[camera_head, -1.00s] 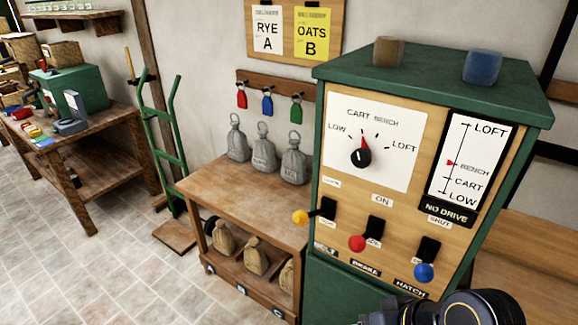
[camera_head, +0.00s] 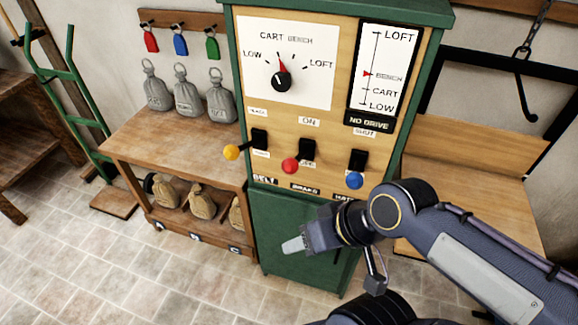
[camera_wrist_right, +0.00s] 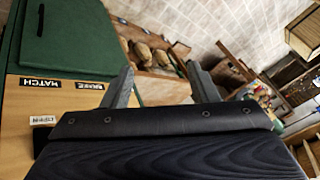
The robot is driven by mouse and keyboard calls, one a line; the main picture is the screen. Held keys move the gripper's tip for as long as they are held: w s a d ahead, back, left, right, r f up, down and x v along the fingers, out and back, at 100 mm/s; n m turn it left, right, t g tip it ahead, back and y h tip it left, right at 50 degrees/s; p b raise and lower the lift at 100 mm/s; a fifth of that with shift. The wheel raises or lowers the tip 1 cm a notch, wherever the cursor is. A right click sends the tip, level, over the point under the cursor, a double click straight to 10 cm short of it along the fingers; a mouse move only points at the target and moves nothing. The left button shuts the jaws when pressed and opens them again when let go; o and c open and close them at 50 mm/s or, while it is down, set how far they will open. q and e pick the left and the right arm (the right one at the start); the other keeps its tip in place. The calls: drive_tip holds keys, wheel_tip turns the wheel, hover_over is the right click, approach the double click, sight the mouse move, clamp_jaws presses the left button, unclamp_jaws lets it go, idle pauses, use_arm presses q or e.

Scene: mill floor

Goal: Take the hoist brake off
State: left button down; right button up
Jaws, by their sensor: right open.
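The brake lever has a red knob (camera_head: 290,166) on a black mount in the middle of the green control cabinet's wooden panel (camera_head: 256,115). A BRAKE label (camera_head: 305,188) is below it and an ON label (camera_head: 309,121) is above. The knob hangs low, toward the lower left of its mount; the label behind it is hard to read. My right gripper (camera_head: 291,245) is below the knob, in front of the cabinet's green lower door, apart from the lever. In the right wrist view its two fingers (camera_wrist_right: 162,88) are spread with nothing between them. My left gripper is out of view.
A yellow belt knob (camera_head: 231,152) and a blue hatch knob (camera_head: 355,181) flank the red one closely. A dial (camera_head: 281,81) is above. A bench (camera_head: 170,135) with grey weights and sacks stands left. A hook (camera_head: 525,95) hangs at right. Floor at lower left is clear.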

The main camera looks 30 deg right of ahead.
drive_tip(key=shift+w+d+r, duration=0.2)
drive_tip(key=shift+w+r, duration=0.05)
drive_tip(key=shift+r, duration=0.05)
drive_tip(key=shift+c, duration=1.1)
drive_tip(key=w+d+r+n, duration=0.1)
drive_tip(key=r, duration=0.1)
drive_tip(key=w+d+r+n+b, duration=0.1)
drive_tip(key=w+d+r, duration=0.1)
drive_tip(key=r, duration=0.1)
drive_tip(key=w+d+r+b, duration=0.1)
drive_tip(key=w+d+r, duration=0.1)
drive_tip(key=shift+w+d+r+n+g, duration=0.2)
drive_tip(key=shift+w+r+n+g, duration=0.05)
drive_tip(key=shift+r+n+g, duration=0.15)
clamp_jaws()
drive_tip(key=w+d+r+n+g+b, duration=0.1)
drive_tip(key=w+d+r+n+b, duration=0.1)
drive_tip(key=w+d+r+n, duration=0.3)
drive_tip(key=w+d+r, duration=0.1)
drive_tip(key=d+r, duration=0.3)
drive_tip(key=shift+y, duration=0.3)
drive_tip(key=shift+r, duration=0.1)
